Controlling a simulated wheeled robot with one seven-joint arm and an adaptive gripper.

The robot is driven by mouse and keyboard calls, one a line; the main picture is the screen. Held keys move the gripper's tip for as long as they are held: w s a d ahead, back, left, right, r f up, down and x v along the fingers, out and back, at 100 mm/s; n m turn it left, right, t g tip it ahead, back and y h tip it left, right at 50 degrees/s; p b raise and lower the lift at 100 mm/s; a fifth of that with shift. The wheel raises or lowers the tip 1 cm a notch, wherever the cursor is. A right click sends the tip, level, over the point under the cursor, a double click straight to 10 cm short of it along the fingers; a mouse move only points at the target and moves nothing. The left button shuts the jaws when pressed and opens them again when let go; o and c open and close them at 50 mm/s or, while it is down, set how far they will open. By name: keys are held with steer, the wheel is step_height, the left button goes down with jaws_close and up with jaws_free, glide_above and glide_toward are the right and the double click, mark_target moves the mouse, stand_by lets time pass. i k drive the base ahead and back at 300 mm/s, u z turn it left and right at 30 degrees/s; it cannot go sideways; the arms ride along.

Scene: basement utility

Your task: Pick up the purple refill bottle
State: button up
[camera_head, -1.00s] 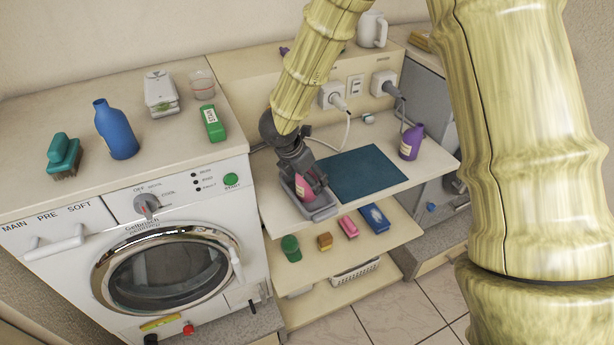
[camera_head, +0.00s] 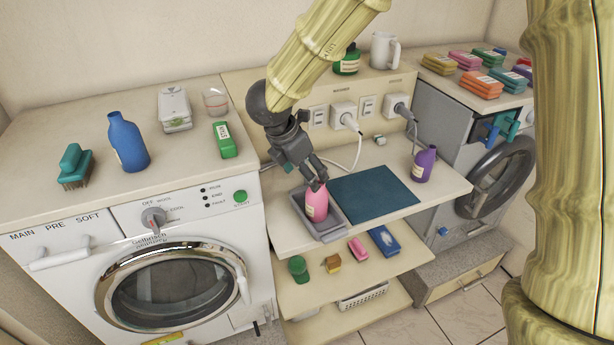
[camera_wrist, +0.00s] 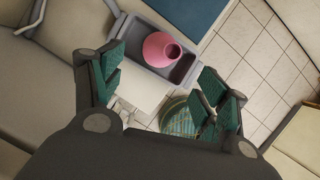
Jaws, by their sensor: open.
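The purple bottle (camera_head: 424,163) stands upright on the upper shelf, right of the dark teal mat (camera_head: 372,194), with a pale label on its front. A pink bottle (camera_head: 316,205) stands in a grey tray (camera_head: 330,231) left of the mat; it also shows in the wrist view (camera_wrist: 161,50). My gripper (camera_head: 315,180) is above and slightly behind the pink bottle, well left of the purple one. In the wrist view my gripper (camera_wrist: 164,101) has its teal-padded fingers spread wide with nothing between them. The purple bottle is not in the wrist view.
A white plug and cable (camera_head: 345,118) hang from the back panel behind the shelf. A blue bottle (camera_head: 128,142) stands on the washer top. Sponges (camera_head: 358,249) lie on the lower shelf. The mat is bare.

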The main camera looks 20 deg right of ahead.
mark_target(424, 160)
steer(key=z, duration=1.35)
